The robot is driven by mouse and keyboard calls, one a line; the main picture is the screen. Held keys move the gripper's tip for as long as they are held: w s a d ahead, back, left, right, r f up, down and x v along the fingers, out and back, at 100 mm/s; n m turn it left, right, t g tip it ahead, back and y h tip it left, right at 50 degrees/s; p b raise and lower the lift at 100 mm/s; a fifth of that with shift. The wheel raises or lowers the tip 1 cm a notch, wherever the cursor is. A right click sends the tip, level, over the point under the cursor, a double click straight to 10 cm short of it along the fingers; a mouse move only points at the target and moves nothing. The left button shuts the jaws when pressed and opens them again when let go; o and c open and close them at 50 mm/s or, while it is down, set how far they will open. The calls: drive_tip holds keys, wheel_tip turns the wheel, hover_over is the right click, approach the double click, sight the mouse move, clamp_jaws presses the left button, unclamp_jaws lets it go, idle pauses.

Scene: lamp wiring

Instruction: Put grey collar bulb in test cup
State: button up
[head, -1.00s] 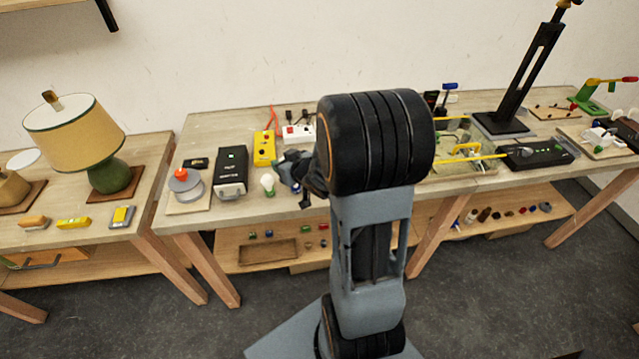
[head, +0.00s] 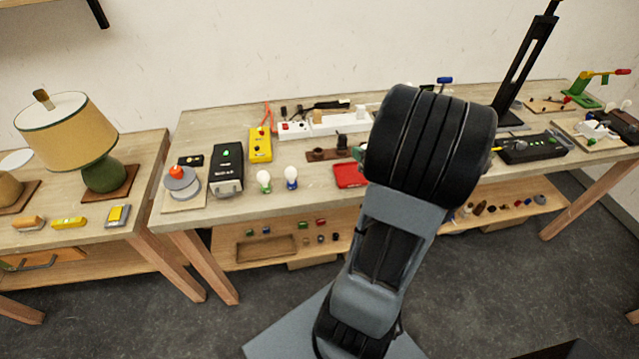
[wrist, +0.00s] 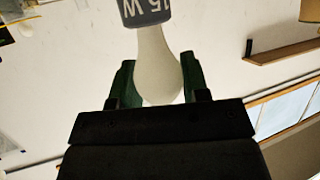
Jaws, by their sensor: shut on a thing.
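In the wrist view my gripper (wrist: 153,85) is shut on a white bulb (wrist: 156,62), with a green finger on each side of the glass. In the head view my black and grey arm hides the gripper and this bulb. I cannot tell for sure which thing is the test cup; small dark upright fittings stand on a brown board (head: 317,155) on the middle table.
A green-collared bulb (head: 264,180) and a blue-collared bulb (head: 291,177) stand near the table's front. A red box (head: 349,175), yellow meter (head: 260,145), black box (head: 228,168) and white power strip (head: 325,125) are nearby. A tall black stand (head: 525,65) rises at right.

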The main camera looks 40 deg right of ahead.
drive_tip(key=shift+w+a+f, duration=1)
drive_tip(key=shift+w+f, duration=0.9)
drive_tip(key=shift+w, duration=0.2)
drive_tip(key=shift+w+a+f, duration=1.05)
drive_tip(key=shift+w+f, duration=0.9)
drive_tip(key=shift+w, duration=0.2)
drive_tip(key=shift+w+a+f, duration=1)
drive_tip(key=shift+w+f, duration=0.9)
drive_tip(key=shift+w, duration=0.2)
drive_tip(key=shift+f, duration=0.55)
drive_tip(key=shift+f+b, duration=0.35)
drive_tip(key=shift+b, duration=0.1)
drive_tip(key=o, duration=0.9)
drive_tip(key=shift+r, duration=0.1)
drive_tip(key=shift+o, duration=0.2)
